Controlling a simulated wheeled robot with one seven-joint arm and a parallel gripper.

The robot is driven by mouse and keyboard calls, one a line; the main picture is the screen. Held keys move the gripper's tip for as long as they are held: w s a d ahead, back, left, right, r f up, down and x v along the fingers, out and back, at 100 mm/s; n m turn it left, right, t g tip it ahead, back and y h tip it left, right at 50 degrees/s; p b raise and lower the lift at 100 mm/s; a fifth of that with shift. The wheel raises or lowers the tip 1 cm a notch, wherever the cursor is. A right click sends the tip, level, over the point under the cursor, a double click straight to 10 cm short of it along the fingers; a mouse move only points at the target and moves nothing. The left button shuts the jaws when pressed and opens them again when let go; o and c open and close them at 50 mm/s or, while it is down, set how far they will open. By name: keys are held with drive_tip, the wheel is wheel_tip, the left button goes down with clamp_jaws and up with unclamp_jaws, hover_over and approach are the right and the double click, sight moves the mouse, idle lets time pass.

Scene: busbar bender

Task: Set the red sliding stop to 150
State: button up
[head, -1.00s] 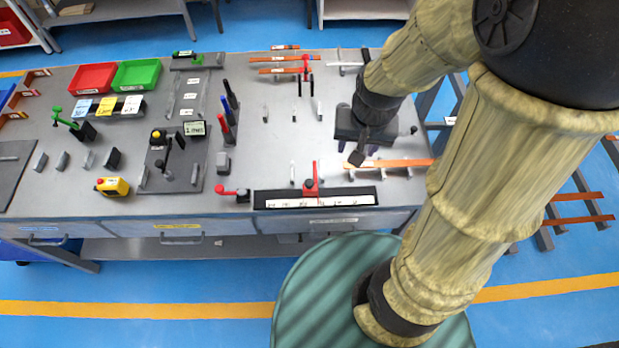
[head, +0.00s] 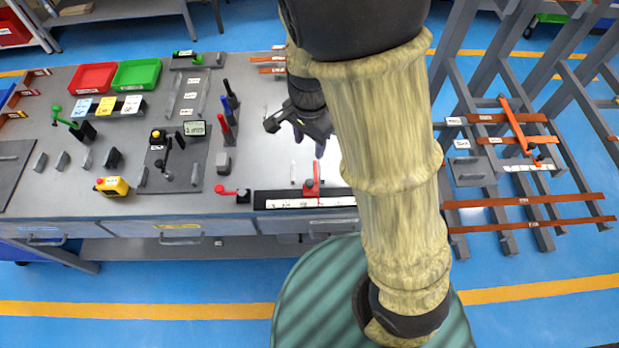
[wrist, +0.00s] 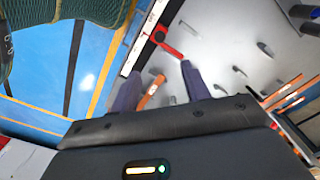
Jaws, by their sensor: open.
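The red sliding stop (head: 312,184) stands on the black and white scale (head: 282,202) along the bench's front edge. It also shows in the wrist view (wrist: 168,44), ahead of my fingertips, with the scale strip (wrist: 146,34) beside it. The scale's numbers are too small to read, and my arm hides its right end in the head view. My gripper (head: 309,142) is open, above the bench behind the stop and apart from it. In the wrist view, my purple fingers (wrist: 158,80) are spread, with an orange bar (wrist: 152,92) showing between them, below on the bench.
A red-knobbed lever (head: 234,191) sits left of the scale. Red, blue and black upright handles (head: 226,132) stand farther left. Small grey posts dot the bench around my gripper. A rack with copper bars (head: 520,200) stands on the right.

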sight(309, 182)
wheel_tip(309, 182, down, 17)
drive_tip(key=shift+f+b, duration=0.15)
drive_tip(key=shift+b, duration=0.45)
